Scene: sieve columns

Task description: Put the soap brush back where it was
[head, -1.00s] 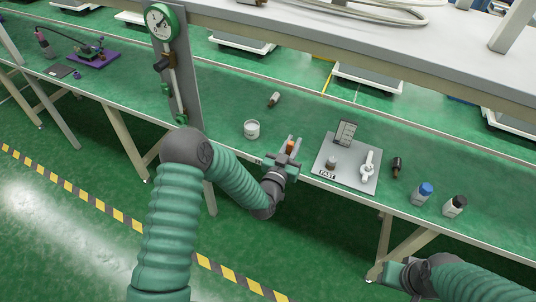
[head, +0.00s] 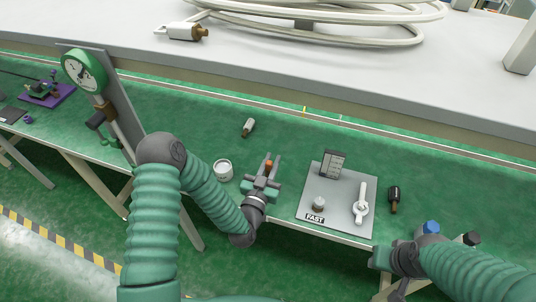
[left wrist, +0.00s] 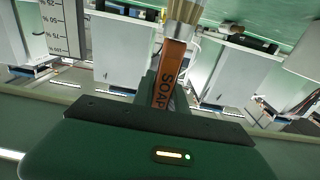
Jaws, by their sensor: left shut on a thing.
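The soap brush has an orange-brown handle marked SOAP and pale bristles; it shows large in the left wrist view (left wrist: 172,75). My left gripper (head: 267,168) is shut on the soap brush (head: 268,166) and holds it over the bench's front edge, between the white cup and the grey plate. The handle shows between the fingers in the head view; the bristles are hard to make out there. My right gripper (head: 382,260) is at the bench's front edge, lower right; its fingers are not clear.
A white cup (head: 222,170) stands left of my left gripper. A small pale piece with a dark end (head: 248,127) lies behind. A grey plate (head: 337,215) marked FAST carries a block and white lever. A dark bottle (head: 394,198) and blue-capped bottle (head: 430,228) are right. A gauge (head: 83,70) stands left.

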